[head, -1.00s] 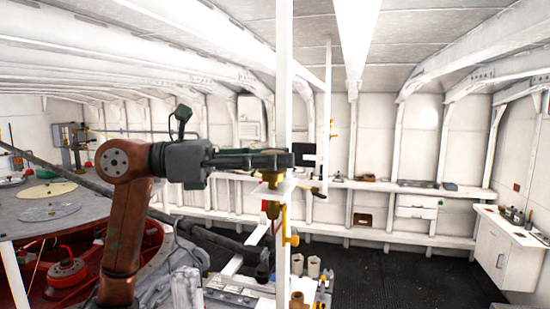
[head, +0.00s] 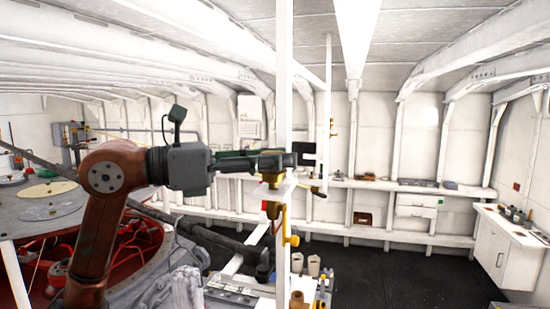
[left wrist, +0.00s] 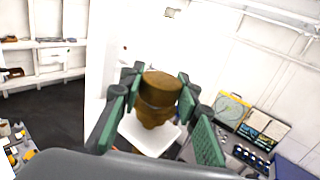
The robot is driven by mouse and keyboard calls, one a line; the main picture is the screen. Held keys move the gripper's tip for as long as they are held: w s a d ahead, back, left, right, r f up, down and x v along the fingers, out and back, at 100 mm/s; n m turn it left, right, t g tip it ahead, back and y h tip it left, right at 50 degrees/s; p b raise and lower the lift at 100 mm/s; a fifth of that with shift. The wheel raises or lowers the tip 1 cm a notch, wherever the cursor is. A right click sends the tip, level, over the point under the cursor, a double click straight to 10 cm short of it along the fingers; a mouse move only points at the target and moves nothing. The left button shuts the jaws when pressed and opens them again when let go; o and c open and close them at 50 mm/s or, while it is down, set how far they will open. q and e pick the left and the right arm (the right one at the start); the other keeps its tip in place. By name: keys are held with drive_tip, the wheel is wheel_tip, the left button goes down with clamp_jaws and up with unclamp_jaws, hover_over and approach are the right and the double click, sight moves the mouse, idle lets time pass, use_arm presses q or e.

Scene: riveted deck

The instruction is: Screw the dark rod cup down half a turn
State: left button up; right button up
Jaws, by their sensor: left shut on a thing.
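The dark rod cup is a brown, round-topped piece (left wrist: 160,88) in the middle of the left wrist view. It stands upright above a small white plate (left wrist: 146,134). My left gripper (left wrist: 158,80) is shut on it, with green-padded fingers on both sides. In the head view my left gripper (head: 283,160) reaches across the white post just above the bracket plate (head: 284,189), and its fingers hide most of the cup. The cup's lower end and its seat are hard to make out. My right gripper is not in view.
A white post (head: 285,80) stands close to the gripper. Yellow brass fittings (head: 290,239) hang below the plate. A long dark bar (head: 215,240) slopes beneath my arm. A red-sided round housing (head: 140,235) is at left. The dark floor (head: 390,275) at right is clear.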

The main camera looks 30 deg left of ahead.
use_arm(q)
drive_tip(key=o, duration=1.2)
drive_tip(key=v, duration=1.2)
